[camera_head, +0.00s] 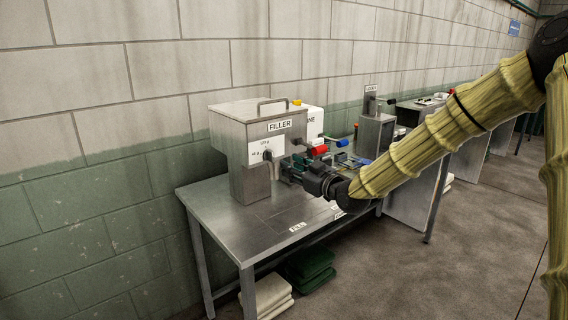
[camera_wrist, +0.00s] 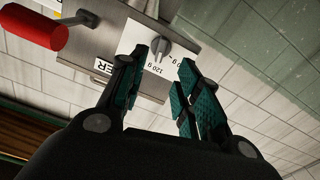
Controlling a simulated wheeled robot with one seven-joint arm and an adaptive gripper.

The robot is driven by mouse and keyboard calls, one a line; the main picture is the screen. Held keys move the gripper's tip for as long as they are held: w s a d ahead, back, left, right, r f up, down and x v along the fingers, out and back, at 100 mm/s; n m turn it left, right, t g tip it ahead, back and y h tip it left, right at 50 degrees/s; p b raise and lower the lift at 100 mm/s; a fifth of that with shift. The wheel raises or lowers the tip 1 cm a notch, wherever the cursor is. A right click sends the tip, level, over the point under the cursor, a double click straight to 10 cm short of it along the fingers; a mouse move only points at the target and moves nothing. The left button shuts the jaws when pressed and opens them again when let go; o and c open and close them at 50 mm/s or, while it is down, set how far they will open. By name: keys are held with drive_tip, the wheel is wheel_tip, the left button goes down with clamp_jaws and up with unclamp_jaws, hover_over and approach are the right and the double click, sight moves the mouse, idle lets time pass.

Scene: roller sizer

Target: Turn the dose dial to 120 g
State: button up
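The steel filler box (camera_head: 236,138) stands on the metal table and carries a white dial plate. The grey dose dial (camera_head: 268,155) is a small knob on that plate. In the wrist view the dial (camera_wrist: 160,47) shows beyond my fingertips, with a "120 g" mark beside it; which mark its pointer is on is not clear. My gripper (camera_head: 292,167) is in front of the filler's face, to the right of the dial. In the wrist view my gripper (camera_wrist: 163,62) is open and empty, its green-padded fingers either side of the line to the dial, apart from it.
A red-handled lever (camera_wrist: 32,27) sticks out beside the filler face. Other machines and small coloured parts, including a grey unit (camera_head: 373,132), stand farther along the table. The table top (camera_head: 235,230) is bare at the front left.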

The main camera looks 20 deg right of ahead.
drive_tip(key=shift+v, duration=1.4)
drive_tip(key=shift+f, duration=0.15)
drive_tip(key=s+a+f+m+g+h, duration=0.1)
drive_tip(key=s+a+f+g, duration=0.35)
drive_tip(key=f, duration=0.75)
drive_tip(key=s+a+f+m+g+h, duration=0.1)
drive_tip(key=s+f+m, duration=0.1)
drive_tip(key=s+f, duration=0.75)
drive_tip(key=s+a+f+m+g+h, duration=0.1)
drive_tip(key=s+a+f+g, duration=0.15)
drive_tip(key=f, duration=1.25)
drive_tip(key=s+f+m+g+h, duration=0.1)
drive_tip(key=s+f+g, duration=0.2)
drive_tip(key=s, duration=0.8)
drive_tip(key=s+f+g+h, duration=0.1)
drive_tip(key=s+f+g, duration=0.2)
drive_tip(key=s+f, duration=0.5)
drive_tip(key=s+f+m+g+h, duration=0.1)
drive_tip(key=s+f+g, duration=0.2)
drive_tip(key=s, duration=1.3)
wheel_tip(320, 180, down, 3)
drive_tip(key=shift+a+f+m, duration=0.25)
drive_tip(key=shift+a+m, duration=0.05)
drive_tip(key=shift+a, duration=0.1)
